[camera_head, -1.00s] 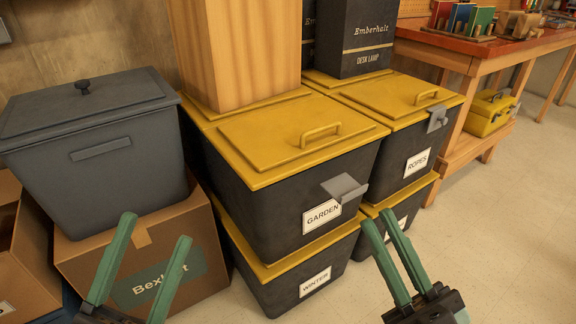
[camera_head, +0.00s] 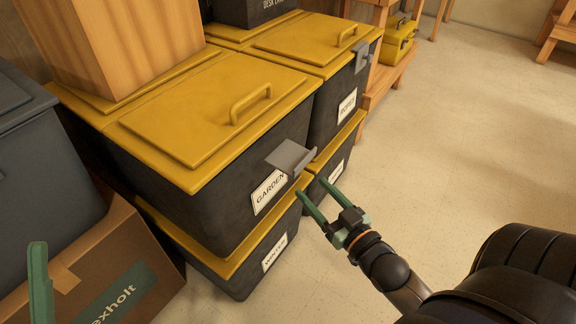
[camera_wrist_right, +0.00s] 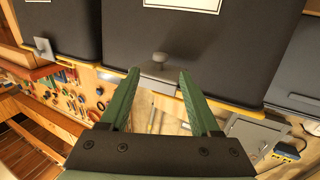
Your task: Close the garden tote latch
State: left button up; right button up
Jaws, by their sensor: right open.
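The garden tote (camera_head: 215,190) is black with a yellow lid (camera_head: 200,110) and a GARDEN label (camera_head: 269,192). Its grey latch (camera_head: 290,157) sticks out from the front, just under the lid edge, as a tilted plate. My right gripper (camera_head: 311,187) is open and empty, just below and right of the latch, with its fingers pointing toward the tote front. In the right wrist view the latch (camera_wrist_right: 158,73) appears between the two fingertips; I cannot tell whether they touch it. Of my left gripper only one green finger (camera_head: 38,285) shows at the lower left.
The WINTER tote (camera_head: 235,270) stands beneath. The ROPES tote (camera_head: 318,112) stands to the right with its own grey latch (camera_head: 363,57). A cardboard box (camera_head: 110,265) is at left. The floor (camera_head: 450,140) at right is clear.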

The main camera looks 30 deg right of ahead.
aim_at(292, 166)
jog(key=w+b, duration=0.2)
jog(key=w, duration=0.6)
jog(key=shift+w+f, duration=0.1)
jog(key=shift+w, duration=0.7)
grip_shut()
dwell(0.7)
